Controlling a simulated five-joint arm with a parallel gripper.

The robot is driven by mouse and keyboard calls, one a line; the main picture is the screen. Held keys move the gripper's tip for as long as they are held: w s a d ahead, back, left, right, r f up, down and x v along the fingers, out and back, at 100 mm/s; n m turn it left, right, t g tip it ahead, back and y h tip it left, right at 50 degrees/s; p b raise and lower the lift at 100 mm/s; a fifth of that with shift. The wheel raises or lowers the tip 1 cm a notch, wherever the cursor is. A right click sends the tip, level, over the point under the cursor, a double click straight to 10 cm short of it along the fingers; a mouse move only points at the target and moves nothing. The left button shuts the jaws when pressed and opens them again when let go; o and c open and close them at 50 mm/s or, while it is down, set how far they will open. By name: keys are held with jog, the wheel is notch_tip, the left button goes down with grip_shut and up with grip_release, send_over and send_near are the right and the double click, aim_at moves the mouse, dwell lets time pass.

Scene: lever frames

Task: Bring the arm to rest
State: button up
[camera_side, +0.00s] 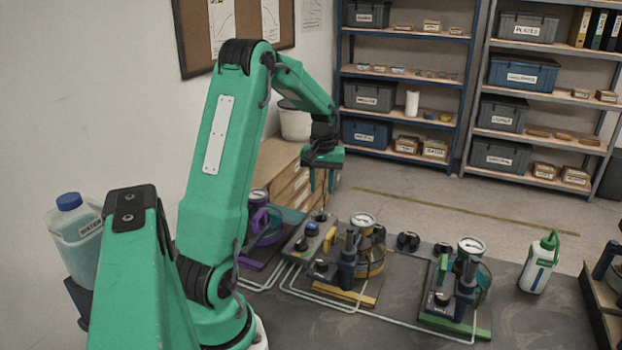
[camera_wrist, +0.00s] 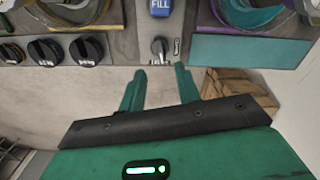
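My green arm reaches up and over to the right in the side view. My gripper (camera_side: 322,190) hangs fingers down in the air above and behind the bench. In the wrist view my gripper (camera_wrist: 160,70) shows two green fingers apart with nothing between them. Just beyond the fingertips is a grey panel with a small dark toggle lever (camera_wrist: 158,46) and a blue FILL label (camera_wrist: 161,8). The fingers appear apart from the lever, but the exact gap is hard to judge.
On the bench (camera_side: 390,325) stand several gauge-and-lever stations, such as the yellow-based one (camera_side: 345,297) and green-based one (camera_side: 455,325). A white bottle (camera_side: 539,265) stands right.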

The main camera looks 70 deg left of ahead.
jog(key=shift+d, duration=0.1)
jog(key=d+r+m+t+y, duration=0.1)
jog(key=d+r+m, duration=0.2)
jog(key=d+r, duration=0.35)
jog(key=d+r+m+t, duration=0.15)
jog(key=d+r, duration=0.25)
jog(key=d, duration=0.6)
jog(key=s+d+r+m+t+h, duration=0.1)
jog(key=s+d+r+m+t, duration=0.1)
jog(key=s+d+m, duration=0.5)
jog(key=s+d+t, duration=0.1)
jog(key=s+d, duration=0.3)
jog(key=d, duration=0.3)
jog(key=shift+d, duration=0.4)
